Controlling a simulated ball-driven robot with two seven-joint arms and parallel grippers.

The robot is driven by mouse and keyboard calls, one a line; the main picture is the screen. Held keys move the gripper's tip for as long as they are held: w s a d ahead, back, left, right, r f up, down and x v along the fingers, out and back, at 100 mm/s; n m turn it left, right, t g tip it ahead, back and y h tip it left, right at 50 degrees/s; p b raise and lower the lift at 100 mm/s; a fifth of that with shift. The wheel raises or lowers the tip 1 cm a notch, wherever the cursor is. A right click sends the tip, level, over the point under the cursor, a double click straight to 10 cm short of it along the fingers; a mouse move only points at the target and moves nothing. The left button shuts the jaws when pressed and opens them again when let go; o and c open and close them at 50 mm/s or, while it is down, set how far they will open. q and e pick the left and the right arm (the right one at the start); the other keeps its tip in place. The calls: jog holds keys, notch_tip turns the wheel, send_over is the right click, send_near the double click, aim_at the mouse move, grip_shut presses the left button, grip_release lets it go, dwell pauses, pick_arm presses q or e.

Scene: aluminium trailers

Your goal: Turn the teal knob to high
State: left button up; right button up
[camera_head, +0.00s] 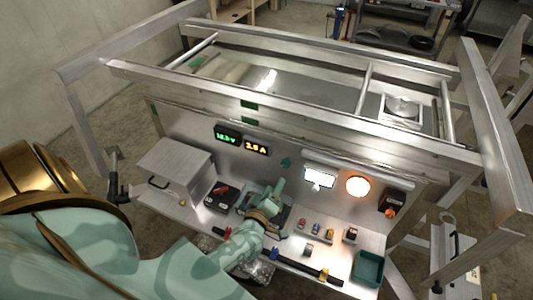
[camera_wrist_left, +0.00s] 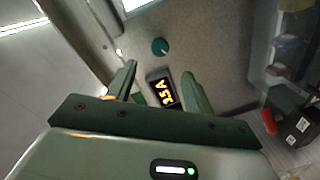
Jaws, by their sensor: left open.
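The teal knob (camera_head: 286,162) is on the upright metal panel, right of the amber display. It also shows in the left wrist view (camera_wrist_left: 160,46) as a round teal disc, beyond the fingertips. My left gripper (camera_head: 279,185) is in front of the panel, just below the knob in the head view. In the left wrist view my left gripper (camera_wrist_left: 160,78) has its two green fingers apart with nothing between them, and they look short of the knob. The knob's pointer and any markings are too small to read.
The panel carries a green display (camera_head: 227,134), an amber display (camera_head: 256,148), a lit white panel (camera_head: 319,178) and an orange lamp (camera_head: 358,187). A metal box (camera_head: 172,170) stands left. Several small blocks and a teal bin (camera_head: 368,268) are on the shelf at right.

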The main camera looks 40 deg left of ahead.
pick_arm(q)
jog(key=v, duration=0.5)
jog(key=shift+s, duration=0.3)
jog(key=s+d+f+m+g+h+b, duration=0.1)
jog(key=s+d+f+m+g+h, duration=0.1)
jog(key=s+f+m, duration=0.35)
jog(key=s+d+f+m+g+h+b, duration=0.1)
jog(key=s+d+f+m+g, duration=0.15)
jog(key=f, duration=0.65)
jog(key=s+d+f+m+g+h+b, duration=0.1)
jog(key=s+d+f+m+g+h, duration=0.15)
jog(key=f, duration=0.45)
jog(key=s+a+f+m+g+b, duration=0.1)
jog(key=s+f+m+g+b, duration=0.2)
jog(key=s+f, duration=0.6)
jog(key=s+a+f+m+g+y+b, duration=0.1)
jog(key=s+f+m+g+b, duration=0.3)
jog(key=s+f, duration=0.6)
jog(key=s+a+g+b, duration=0.1)
jog(key=s, duration=0.7)
jog(key=shift+f+g, duration=0.2)
jog(key=shift+g, duration=0.2)
